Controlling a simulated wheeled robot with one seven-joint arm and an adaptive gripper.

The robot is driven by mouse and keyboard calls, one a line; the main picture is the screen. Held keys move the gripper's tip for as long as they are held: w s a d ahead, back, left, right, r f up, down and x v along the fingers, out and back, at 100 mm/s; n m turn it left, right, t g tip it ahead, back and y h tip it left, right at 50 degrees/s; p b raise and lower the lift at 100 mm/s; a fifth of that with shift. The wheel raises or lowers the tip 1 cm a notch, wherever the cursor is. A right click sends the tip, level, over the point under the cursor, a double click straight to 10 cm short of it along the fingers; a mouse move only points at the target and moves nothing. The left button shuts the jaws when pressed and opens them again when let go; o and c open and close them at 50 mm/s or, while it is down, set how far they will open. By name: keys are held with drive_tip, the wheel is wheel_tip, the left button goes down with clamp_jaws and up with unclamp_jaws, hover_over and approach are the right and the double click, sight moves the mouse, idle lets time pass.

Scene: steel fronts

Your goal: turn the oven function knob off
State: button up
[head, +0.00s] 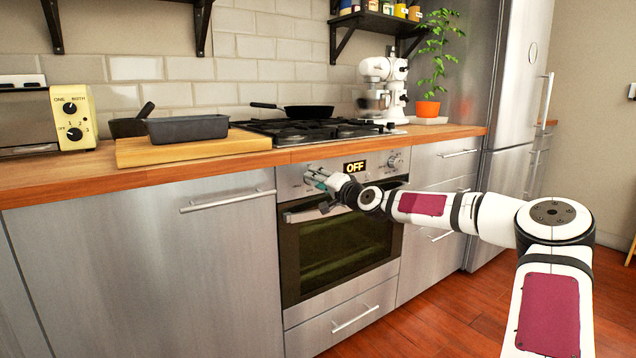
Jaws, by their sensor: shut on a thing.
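The oven (342,245) is set under the counter, with a steel control panel above its dark glass door. The display (354,167) on the panel reads OFF. A round knob (395,162) sits at the panel's right end, clear of my arm. My gripper (314,178) is at the panel's left end, shut on the knob there. The fingers mostly hide that knob, and I cannot read its pointer. My wrist passes in front of the panel below the display and the top of the door.
The door handle (300,215) runs just below my gripper. The wooden counter edge (230,165) is above. A gas hob (315,131) with a black pan (308,112) stands over the oven. A cream toaster oven (73,118) with two knobs is at the left. The floor at right is clear.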

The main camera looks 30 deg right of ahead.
drive_tip(key=o, duration=1.2)
drive_tip(key=shift+c, duration=0.2)
drive_tip(key=shift+s, duration=0.15)
drive_tip(key=s, duration=1.1)
drive_tip(key=shift+s+d, duration=0.15)
drive_tip(key=shift+s, duration=0.25)
